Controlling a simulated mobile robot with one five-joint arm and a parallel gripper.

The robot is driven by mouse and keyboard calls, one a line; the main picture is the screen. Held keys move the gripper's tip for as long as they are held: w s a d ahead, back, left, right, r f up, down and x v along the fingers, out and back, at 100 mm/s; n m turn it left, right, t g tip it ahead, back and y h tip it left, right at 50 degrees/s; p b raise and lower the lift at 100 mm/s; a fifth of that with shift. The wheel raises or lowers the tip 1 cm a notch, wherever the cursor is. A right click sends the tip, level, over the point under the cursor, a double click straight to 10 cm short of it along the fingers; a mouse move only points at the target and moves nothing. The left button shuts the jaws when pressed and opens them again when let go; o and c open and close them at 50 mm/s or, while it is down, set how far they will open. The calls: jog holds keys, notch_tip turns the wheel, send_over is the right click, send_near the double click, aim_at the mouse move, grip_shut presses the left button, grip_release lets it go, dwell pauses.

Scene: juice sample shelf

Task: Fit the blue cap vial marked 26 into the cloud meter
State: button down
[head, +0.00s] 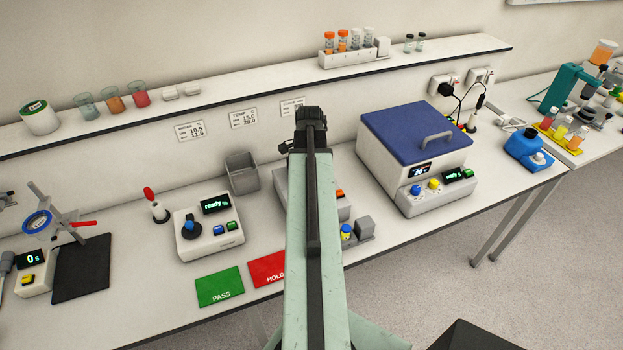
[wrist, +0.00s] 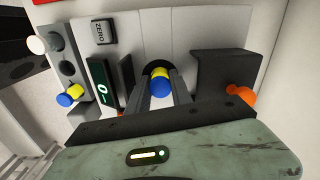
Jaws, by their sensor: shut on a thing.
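My gripper (wrist: 163,86) is shut on a small blue and yellow vial (wrist: 160,77), held between its two fingers in the wrist view. No number is readable on it. Behind the vial is a dark round opening in the white cloud meter (wrist: 205,32); I cannot tell whether the vial has entered it. The meter has a ZERO button (wrist: 104,32), a dark display showing 0 (wrist: 103,95), a dark upright cover and an orange knob (wrist: 240,92). In the head view my arm hides the vial, the gripper fingers and most of the meter.
Left of the meter in the wrist view is a grey rack with another blue and yellow vial (wrist: 70,95) and a white-capped one (wrist: 37,45). In the head view, a blue-lidded box (head: 415,140) stands right, and a device reading ready (head: 205,240) stands left.

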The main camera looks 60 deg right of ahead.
jog(key=shift+f, duration=0.25)
jog(key=shift+r, duration=0.1)
jog(key=c, duration=1.1)
grip_release()
jog(key=shift+o, duration=0.2)
notch_tip(320, 180, up, 8)
jog(key=p, duration=0.7)
jog(key=shift+p, duration=0.4)
